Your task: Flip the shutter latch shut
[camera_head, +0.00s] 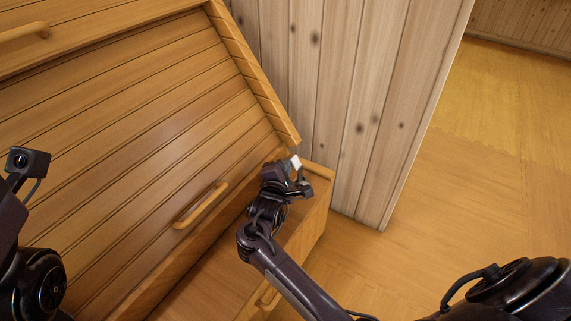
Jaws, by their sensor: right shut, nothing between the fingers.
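The slatted wooden shutter (130,130) slopes across the left half of the head view, with a wooden bar handle (201,205) near its lower edge. I cannot make out a latch; my right gripper may hide it. My right gripper (298,170) is shut and empty. It is at the right end of the wooden ledge, close to the lower end of the shutter's side rail (262,85). I cannot tell whether it touches the wood. My left arm shows at the left edge, but its fingers are out of view.
A pale plank wall (340,90) stands just behind and to the right of my right gripper. The wooden ledge (205,283) runs below the shutter. Another handle (24,32) is at the top left. The floor (470,170) at the right is clear.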

